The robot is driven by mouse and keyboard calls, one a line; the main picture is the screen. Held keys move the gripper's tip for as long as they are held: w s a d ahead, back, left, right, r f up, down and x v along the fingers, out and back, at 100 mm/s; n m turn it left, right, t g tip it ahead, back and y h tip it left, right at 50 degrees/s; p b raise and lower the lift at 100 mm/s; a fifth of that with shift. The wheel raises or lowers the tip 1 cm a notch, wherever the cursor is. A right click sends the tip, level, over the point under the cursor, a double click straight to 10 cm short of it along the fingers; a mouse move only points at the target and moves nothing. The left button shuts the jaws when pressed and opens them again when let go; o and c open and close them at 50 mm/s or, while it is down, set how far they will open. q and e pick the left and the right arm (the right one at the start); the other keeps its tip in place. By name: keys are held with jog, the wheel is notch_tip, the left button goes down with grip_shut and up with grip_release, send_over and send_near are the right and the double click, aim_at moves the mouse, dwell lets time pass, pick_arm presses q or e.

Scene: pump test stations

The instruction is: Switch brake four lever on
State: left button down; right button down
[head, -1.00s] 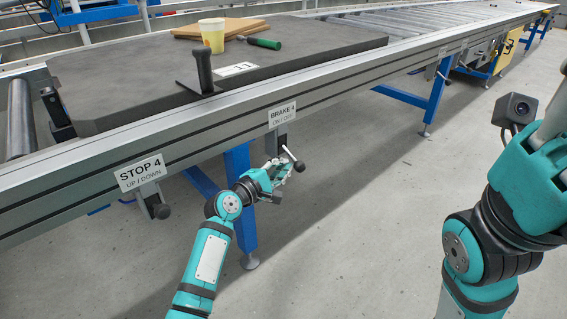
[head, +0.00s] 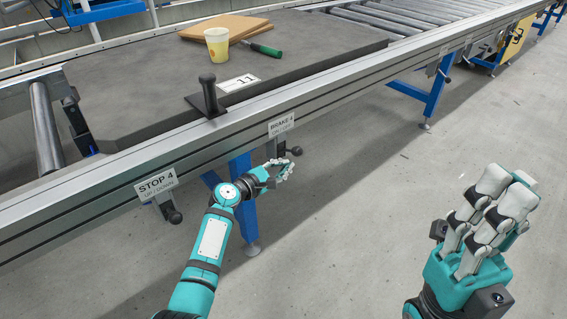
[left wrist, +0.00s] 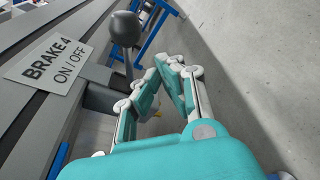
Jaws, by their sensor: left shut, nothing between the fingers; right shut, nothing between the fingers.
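The brake 4 lever has a dark round knob (head: 296,150) and sits just below the "BRAKE 4 ON/OFF" sign (head: 282,125) on the conveyor's side rail. In the left wrist view its knob (left wrist: 125,28) stands on a thin rod beyond my fingers, beside the sign (left wrist: 50,65). The knob appears to be on the sign's side of my fingers, apart from them. My left gripper (head: 286,167) is shut and empty, just below the lever in the head view. My right gripper (head: 510,190) is shut and empty, over the floor at the right.
The stop 4 lever knob (head: 175,217) hangs under its own sign (head: 156,184) to the left. A blue conveyor leg (head: 245,205) stands behind my left arm. Floor at right is clear.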

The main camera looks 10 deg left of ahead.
pick_arm(q)
jog(key=v, duration=0.7)
jog(key=shift+s+r, duration=0.15)
jog(key=shift+r, duration=0.1)
